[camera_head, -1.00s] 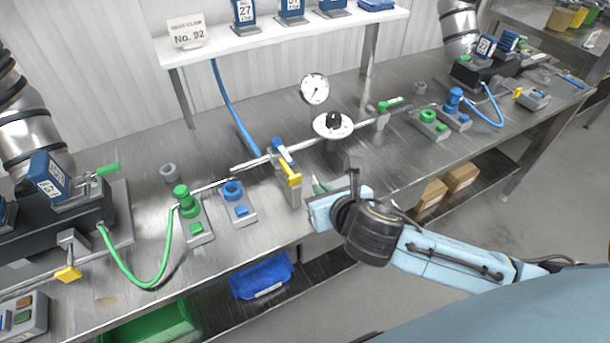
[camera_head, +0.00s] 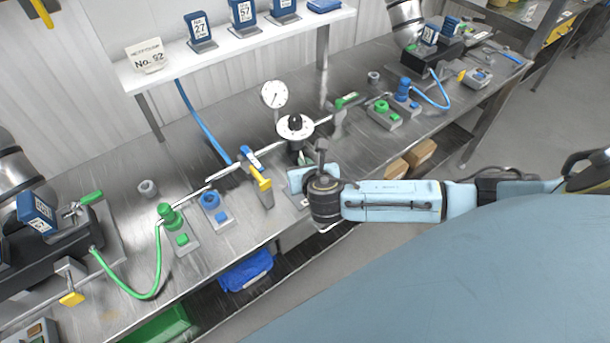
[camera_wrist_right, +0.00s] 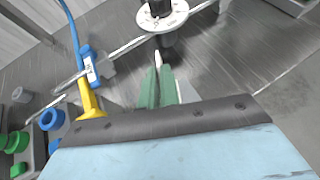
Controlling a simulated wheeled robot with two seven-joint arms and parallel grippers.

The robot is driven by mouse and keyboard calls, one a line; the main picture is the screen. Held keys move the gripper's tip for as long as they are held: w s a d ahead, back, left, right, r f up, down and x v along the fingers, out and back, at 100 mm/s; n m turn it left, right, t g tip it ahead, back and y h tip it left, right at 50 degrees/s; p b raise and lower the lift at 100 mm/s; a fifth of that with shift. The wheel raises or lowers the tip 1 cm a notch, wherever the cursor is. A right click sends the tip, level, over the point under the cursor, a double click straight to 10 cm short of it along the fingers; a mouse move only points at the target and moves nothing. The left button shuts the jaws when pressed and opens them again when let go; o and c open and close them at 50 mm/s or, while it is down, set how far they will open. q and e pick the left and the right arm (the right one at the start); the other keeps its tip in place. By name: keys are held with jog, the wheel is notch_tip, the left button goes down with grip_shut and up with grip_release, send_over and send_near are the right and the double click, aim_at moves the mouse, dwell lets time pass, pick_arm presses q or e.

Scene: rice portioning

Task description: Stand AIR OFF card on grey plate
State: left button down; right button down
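I cannot make out the words AIR OFF on any card in view. Blue numbered cards (camera_head: 198,27) stand upright on grey bases (camera_head: 203,46) on the white shelf, and I cannot tell whether one of these bases is the grey plate. My right gripper (camera_head: 303,158) is over the bench's front part, just in front of the round white dial. In the right wrist view its green fingers (camera_wrist_right: 159,78) are together, with a pale tip, and no card shows between them. The blue and yellow valve lever (camera_head: 259,175) is left of it, apart. My left gripper is out of view.
A gauge (camera_head: 274,95) and a white dial (camera_head: 295,127) stand on the pipe close behind my right gripper. A green knob (camera_head: 170,216) and a blue knob (camera_head: 211,201) sit to the left. A sign reading No. 92 (camera_head: 146,56) stands at the shelf's left end.

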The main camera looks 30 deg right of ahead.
jog(key=shift+f, duration=2.05)
jog(key=shift+b, duration=0.3)
jog(key=c, duration=1.6)
grip_release()
jog(key=shift+f, duration=0.1)
jog(key=shift+s+r, duration=0.15)
jog(key=shift+r, duration=0.1)
jog(key=p+v, duration=0.1)
jog(key=v, duration=1)
jog(key=shift+s+a+r, duration=0.15)
jog(key=shift+s, duration=0.15)
